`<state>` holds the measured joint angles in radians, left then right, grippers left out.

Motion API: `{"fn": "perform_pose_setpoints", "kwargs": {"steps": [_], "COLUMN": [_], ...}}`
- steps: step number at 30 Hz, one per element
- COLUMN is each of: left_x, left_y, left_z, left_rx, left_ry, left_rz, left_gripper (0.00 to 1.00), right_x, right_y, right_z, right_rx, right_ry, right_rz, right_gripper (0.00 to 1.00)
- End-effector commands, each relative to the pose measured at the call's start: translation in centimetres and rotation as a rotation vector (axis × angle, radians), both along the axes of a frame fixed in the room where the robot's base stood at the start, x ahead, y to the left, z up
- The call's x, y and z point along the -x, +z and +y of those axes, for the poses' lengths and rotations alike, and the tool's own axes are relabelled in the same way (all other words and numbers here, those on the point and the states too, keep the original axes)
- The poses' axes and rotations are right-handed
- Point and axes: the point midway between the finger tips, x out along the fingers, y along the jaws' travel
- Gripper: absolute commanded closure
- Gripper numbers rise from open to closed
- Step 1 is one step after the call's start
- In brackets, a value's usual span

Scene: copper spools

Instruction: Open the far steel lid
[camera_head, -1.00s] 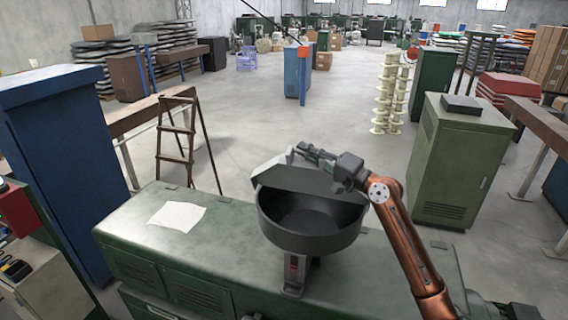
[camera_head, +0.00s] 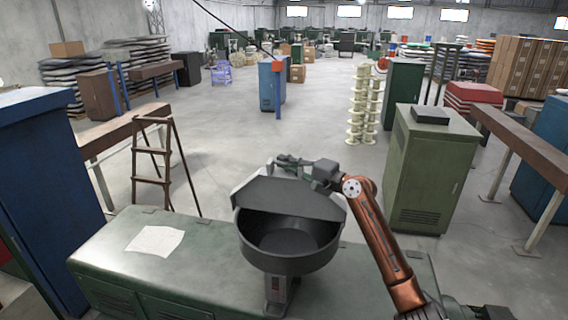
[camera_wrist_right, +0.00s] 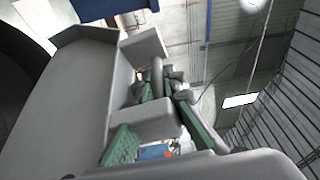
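The steel lid (camera_head: 288,198) stands raised and steeply tilted at the back of a round dark bowl (camera_head: 290,262) on a green cabinet. The bowl's opening and inside show in the head view. My right gripper (camera_head: 291,164) is at the upper back side of the lid. In the right wrist view the lid (camera_wrist_right: 68,95) fills the left as a grey plate, with a handle (camera_wrist_right: 147,122) on it. My right gripper's green-padded fingers (camera_wrist_right: 165,100) are at the handle; whether they are closed on it is unclear. My left gripper is out of view.
A sheet of paper (camera_head: 155,240) lies on the green cabinet top (camera_head: 200,262), left of the bowl. A brown ladder (camera_head: 152,165) and blue cabinet (camera_head: 45,165) stand at left. A tall green cabinet (camera_head: 430,170) stands at right. Open floor lies behind.

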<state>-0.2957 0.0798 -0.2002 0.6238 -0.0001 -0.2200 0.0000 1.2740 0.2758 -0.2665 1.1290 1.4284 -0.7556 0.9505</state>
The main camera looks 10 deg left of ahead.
Motion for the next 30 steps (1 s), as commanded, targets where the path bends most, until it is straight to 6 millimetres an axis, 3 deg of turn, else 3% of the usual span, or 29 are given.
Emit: {"fn": "perform_pose_setpoints", "kwargs": {"steps": [8, 18, 23, 30], "left_x": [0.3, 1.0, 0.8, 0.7], "left_y": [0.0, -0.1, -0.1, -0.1], "left_z": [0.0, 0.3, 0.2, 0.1], "left_rx": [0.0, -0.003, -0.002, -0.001], "left_ry": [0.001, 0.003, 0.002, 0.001], "left_rz": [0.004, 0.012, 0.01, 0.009], "left_gripper": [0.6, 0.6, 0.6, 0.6], "right_x": [-0.1, 0.1, 1.0, 3.5], "right_y": [-0.1, -0.3, -0.3, -0.3], "right_z": [0.0, -0.4, -2.3, -6.9], "right_rx": [0.002, 0.003, 0.002, 0.002], "right_ry": [-0.001, 0.0, -0.005, -0.006], "right_rz": [0.001, 0.002, -0.001, -0.003], "right_gripper": [0.73, 0.73, 0.73, 0.73]}}
